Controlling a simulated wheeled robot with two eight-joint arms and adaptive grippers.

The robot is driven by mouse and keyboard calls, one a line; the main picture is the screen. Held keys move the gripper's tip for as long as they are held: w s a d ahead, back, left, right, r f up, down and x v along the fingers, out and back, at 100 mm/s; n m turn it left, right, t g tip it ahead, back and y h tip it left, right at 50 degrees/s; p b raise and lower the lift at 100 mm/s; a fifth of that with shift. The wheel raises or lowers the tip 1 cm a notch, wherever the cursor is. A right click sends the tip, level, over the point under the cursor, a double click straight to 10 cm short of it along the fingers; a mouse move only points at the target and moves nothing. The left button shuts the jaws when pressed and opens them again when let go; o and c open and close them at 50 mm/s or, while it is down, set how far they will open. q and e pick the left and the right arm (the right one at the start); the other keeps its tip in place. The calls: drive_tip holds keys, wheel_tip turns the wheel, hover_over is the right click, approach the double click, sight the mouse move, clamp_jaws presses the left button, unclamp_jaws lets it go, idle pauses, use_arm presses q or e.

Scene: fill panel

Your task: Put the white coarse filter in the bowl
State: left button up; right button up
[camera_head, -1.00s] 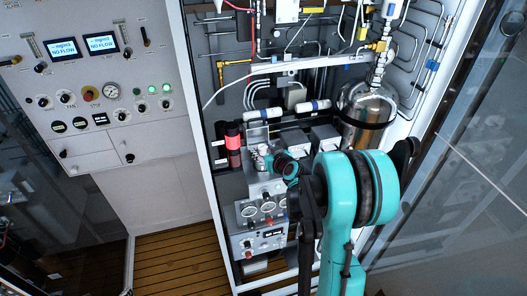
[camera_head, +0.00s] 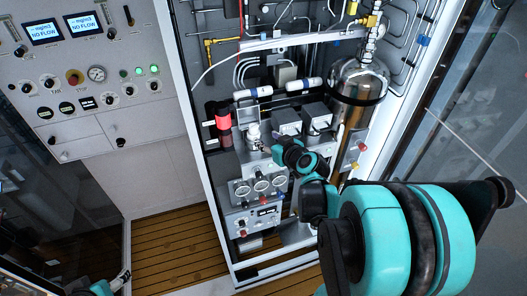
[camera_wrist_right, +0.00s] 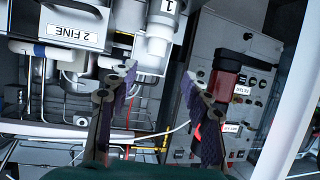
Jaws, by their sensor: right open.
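A small white cylindrical part (camera_head: 253,131), which looks like the coarse filter or its housing, stands on the equipment shelf in the cabinet. In the right wrist view the white cylinder (camera_wrist_right: 158,42) hangs into the upper middle, beside a label "1". My right gripper (camera_wrist_right: 159,73) is open, with its two dark fingers apart and nothing visibly held. The cylinder is just beyond the fingertips, nearer the left finger; contact cannot be told. In the head view the right gripper (camera_head: 264,147) is close beside the white part. I cannot pick out the bowl with certainty.
A red and black cylinder (camera_head: 223,122) stands left of the white part. Grey boxes (camera_head: 287,122) stand to its right, before a steel tank (camera_head: 357,90). A gauge unit (camera_head: 257,187) is below. A "2 FINE" housing (camera_wrist_right: 76,30) is at upper left in the wrist view.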

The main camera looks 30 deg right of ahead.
drive_tip(key=s+a+n+g+y, duration=0.15)
drive_tip(key=s+a+g, duration=0.4)
drive_tip(key=a, duration=1.05)
drive_tip(key=s+a+f, duration=0.1)
drive_tip(key=s+a, duration=0.1)
drive_tip(key=s, duration=0.4)
drive_tip(key=s+a+f+g, duration=0.1)
drive_tip(key=s+a, duration=0.1)
drive_tip(key=s, duration=0.4)
drive_tip(key=shift+f, duration=0.3)
drive_tip(key=shift+s+m, duration=0.1)
drive_tip(key=shift+m, duration=0.15)
wheel_tip(320, 180, down, 27)
drive_tip(key=b, duration=2.7)
